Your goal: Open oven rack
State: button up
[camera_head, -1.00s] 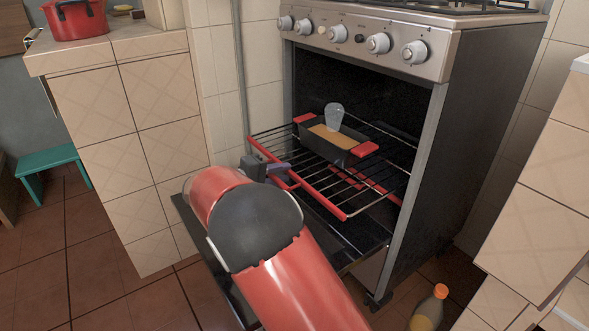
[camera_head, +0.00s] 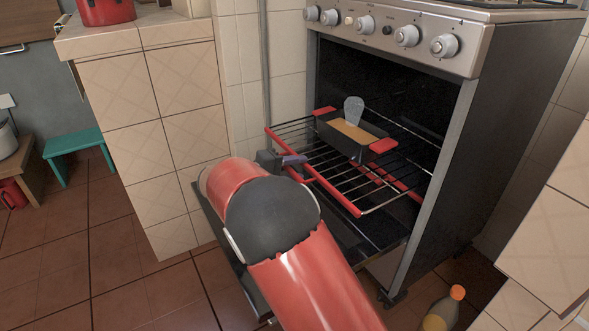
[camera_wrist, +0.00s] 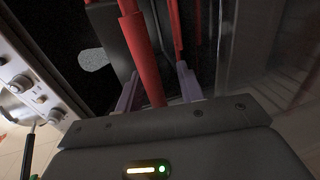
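The oven rack (camera_head: 331,177) is a wire shelf with a red front bar. It sticks partly out of the open oven (camera_head: 372,78), above the lowered door (camera_head: 232,262). A dark pan (camera_head: 352,143) with red ends and a tan filling stands on the rack. My gripper (camera_head: 292,161) is at the left part of the red front bar. In the wrist view, the red bar (camera_wrist: 144,60) passes between the fingers of my gripper (camera_wrist: 158,88). The bar lies nearer the left finger, with a gap to the right finger. My arm hides part of the door.
A pale translucent upright piece (camera_head: 354,109) shows at the pan. A tiled cabinet (camera_head: 150,120) stands left of the oven, with a red pot (camera_head: 107,11) on top. Another tiled cabinet (camera_head: 553,210) is at right. A bottle with an orange cap (camera_head: 443,312) is on the floor.

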jog(key=shift+r, duration=0.1)
dwell(0.3)
jog(key=v, duration=0.7)
jog(key=shift+s+a+p, duration=0.25)
jog(key=shift+p, duration=0.1)
